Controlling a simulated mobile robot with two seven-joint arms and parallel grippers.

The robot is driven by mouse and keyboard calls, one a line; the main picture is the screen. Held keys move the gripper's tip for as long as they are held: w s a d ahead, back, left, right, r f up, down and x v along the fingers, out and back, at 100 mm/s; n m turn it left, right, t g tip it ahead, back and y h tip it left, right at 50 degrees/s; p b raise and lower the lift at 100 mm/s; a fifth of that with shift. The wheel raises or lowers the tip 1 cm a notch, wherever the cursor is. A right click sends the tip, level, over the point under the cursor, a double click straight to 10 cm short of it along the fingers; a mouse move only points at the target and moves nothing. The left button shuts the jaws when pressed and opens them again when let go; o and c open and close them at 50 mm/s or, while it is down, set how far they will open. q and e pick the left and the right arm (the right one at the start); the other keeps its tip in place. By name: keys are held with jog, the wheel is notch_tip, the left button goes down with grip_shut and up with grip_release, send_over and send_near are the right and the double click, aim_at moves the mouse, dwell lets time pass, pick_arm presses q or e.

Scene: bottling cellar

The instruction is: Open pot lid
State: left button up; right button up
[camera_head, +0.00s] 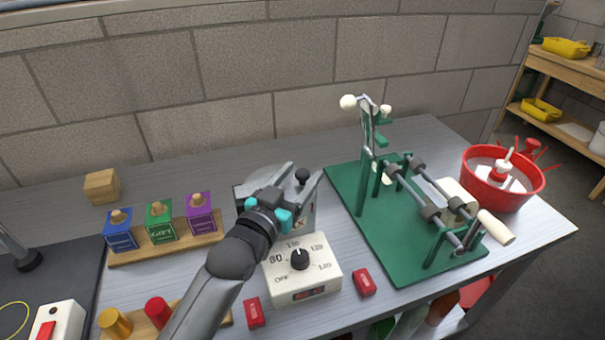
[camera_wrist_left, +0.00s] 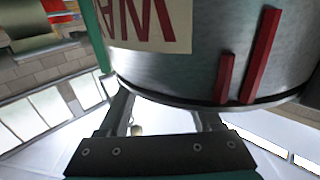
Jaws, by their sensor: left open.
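The metal pot (camera_head: 307,214) stands behind the white dial box on the table, partly hidden by my left arm. Its grey lid (camera_head: 262,180) is on top, and a black knob (camera_head: 303,174) shows there. My left gripper (camera_head: 298,180) is open at the pot's top, with its fingers apart on either side of the knob in the head view. Whether they touch it I cannot tell. In the left wrist view the pot wall (camera_wrist_left: 205,65), with a cream label and red bars, fills the upper part, beyond the open fingers (camera_wrist_left: 165,118). My right gripper is not in view.
The white dial box (camera_head: 318,273) is in front of the pot. A green stand with rollers (camera_head: 345,190) is to the right, beside a red tub (camera_head: 480,186). Wooden racks with coloured blocks (camera_head: 160,222) stand left. Two red blocks (camera_head: 364,282) lie near the front.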

pick_arm(q)
jog(key=shift+x, duration=0.8)
grip_shut()
dwell(1.0)
